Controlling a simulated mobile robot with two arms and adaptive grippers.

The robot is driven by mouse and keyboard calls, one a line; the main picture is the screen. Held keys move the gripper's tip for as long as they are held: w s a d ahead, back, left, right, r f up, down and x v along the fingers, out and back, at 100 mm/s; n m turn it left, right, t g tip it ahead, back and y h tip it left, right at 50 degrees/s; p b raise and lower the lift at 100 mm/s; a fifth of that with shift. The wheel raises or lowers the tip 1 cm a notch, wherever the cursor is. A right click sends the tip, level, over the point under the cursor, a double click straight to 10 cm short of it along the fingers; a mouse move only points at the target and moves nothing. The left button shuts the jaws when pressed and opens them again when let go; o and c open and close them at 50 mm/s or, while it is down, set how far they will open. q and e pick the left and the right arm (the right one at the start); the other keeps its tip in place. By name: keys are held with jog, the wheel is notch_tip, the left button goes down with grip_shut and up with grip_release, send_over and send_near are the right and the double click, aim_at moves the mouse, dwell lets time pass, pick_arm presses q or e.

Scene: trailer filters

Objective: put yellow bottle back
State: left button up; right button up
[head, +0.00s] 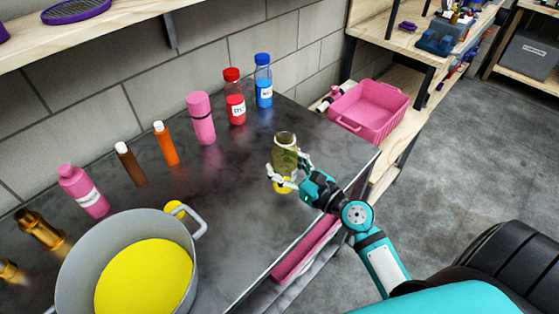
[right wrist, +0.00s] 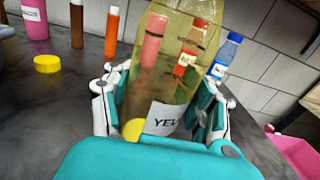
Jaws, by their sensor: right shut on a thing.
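The yellow bottle (head: 285,152) is clear with a yellowish tint, roughly upright and open at the top. My right gripper (head: 284,178) is shut around its lower part near the counter's right front edge. The right wrist view shows the bottle (right wrist: 165,65) between both fingers, with a white label reading "YEL" facing me. I cannot tell whether its base touches the counter. A yellow cap (head: 174,208) lies on the counter beside the pot, and it also shows in the right wrist view (right wrist: 47,63). My left gripper is not in view.
Along the wall stand blue (head: 263,85), red (head: 235,100), pink (head: 201,118), orange (head: 165,145), brown (head: 130,164) and another pink bottle (head: 83,192). A grey pot (head: 70,275) of yellow liquid is front left. A pink crate (head: 370,108) sits right. Mid-counter is clear.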

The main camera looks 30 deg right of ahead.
jog(key=w+f+b, duration=0.1)
jog(key=w+f, duration=0.1)
jog(key=w+d+f+b, duration=0.1)
jog(key=shift+w+d+f, duration=0.1)
jog(key=shift+w+f, duration=0.25)
jog(key=shift+f, duration=0.2)
jog(key=o, duration=1.5)
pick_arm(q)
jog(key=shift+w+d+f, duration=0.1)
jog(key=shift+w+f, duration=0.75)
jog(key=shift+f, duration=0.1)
pick_arm(e)
jog(key=shift+o, duration=0.2)
